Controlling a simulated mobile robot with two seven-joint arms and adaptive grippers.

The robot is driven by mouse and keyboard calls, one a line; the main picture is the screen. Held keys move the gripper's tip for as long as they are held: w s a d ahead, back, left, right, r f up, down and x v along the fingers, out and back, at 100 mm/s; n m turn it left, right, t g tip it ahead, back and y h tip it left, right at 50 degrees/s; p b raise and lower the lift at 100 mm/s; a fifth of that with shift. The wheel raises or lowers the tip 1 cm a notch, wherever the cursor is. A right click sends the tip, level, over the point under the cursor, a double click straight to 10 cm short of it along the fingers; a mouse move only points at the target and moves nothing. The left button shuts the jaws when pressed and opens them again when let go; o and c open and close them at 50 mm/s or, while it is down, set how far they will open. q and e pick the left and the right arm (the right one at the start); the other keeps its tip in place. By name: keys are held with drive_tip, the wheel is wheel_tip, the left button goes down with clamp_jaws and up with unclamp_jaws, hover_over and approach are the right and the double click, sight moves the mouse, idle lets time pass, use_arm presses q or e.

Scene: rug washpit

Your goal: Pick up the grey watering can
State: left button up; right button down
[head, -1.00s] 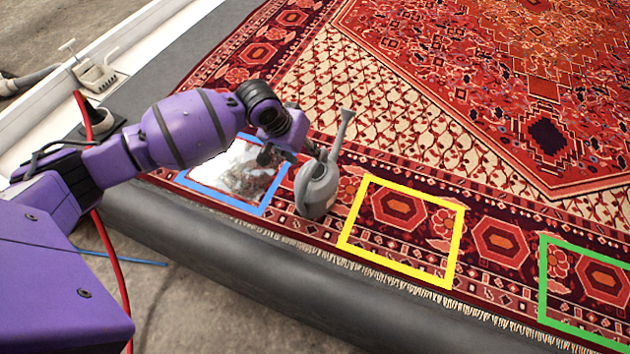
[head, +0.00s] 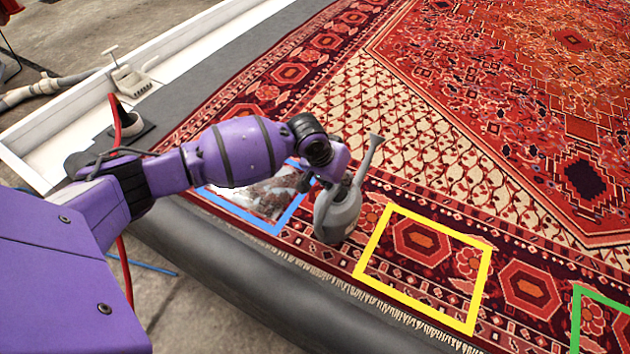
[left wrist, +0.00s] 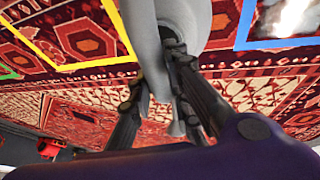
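The grey watering can (head: 338,215) stands on the rug's patterned border, between a blue and a yellow outlined square, its spout rising to the upper right. My left gripper (head: 325,182) is at the can's upper part, partly hiding it. In the left wrist view the grey can (left wrist: 200,22) fills the top middle, and a narrow grey part of it passes between the fingers of my left gripper (left wrist: 155,65). The fingers stand apart, one on each side; whether they touch the can is unclear. My right gripper is out of view.
The red rug (head: 470,85) covers most of the ground. The yellow square (head: 480,285) is right of the can, the blue square (head: 285,222) left, the green square (head: 576,325) farther right. A dark grey roll (head: 240,270) runs along the rug's near edge.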

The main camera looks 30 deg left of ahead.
use_arm(q)
drive_tip(key=shift+w+d+r, duration=0.1)
drive_tip(key=shift+r, duration=0.05)
clamp_jaws()
drive_tip(key=shift+w+r, duration=0.1)
drive_tip(key=shift+r, duration=0.05)
drive_tip(key=shift+r, duration=0.1)
